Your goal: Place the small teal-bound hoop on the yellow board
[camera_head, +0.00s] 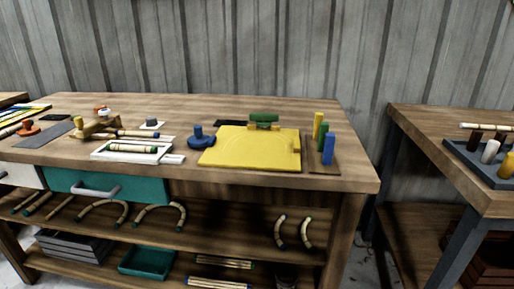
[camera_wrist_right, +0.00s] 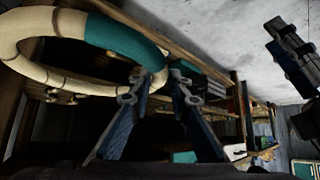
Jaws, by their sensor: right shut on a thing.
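A cream hoop with a teal-bound section (camera_wrist_right: 125,42) fills the upper left of the right wrist view. My right gripper (camera_wrist_right: 158,88) is shut on the hoop's rim at the teal part, and the hoop extends to the left of the fingers. The yellow board (camera_head: 235,150) lies flat on the workbench in the head view, with its broad middle bare. A green block stands at its back edge and a yellow block at its right side. Neither gripper shows in the head view, and my left gripper is not clearly seen in either view.
Blue, green and yellow pegs (camera_head: 328,150) stand right of the board. A blue knob (camera_head: 198,136) and white tray (camera_head: 135,152) are left of it. Curved rattan pieces (camera_head: 160,214) lie on the shelf below. A second table (camera_head: 440,139) stands at right, across a gap.

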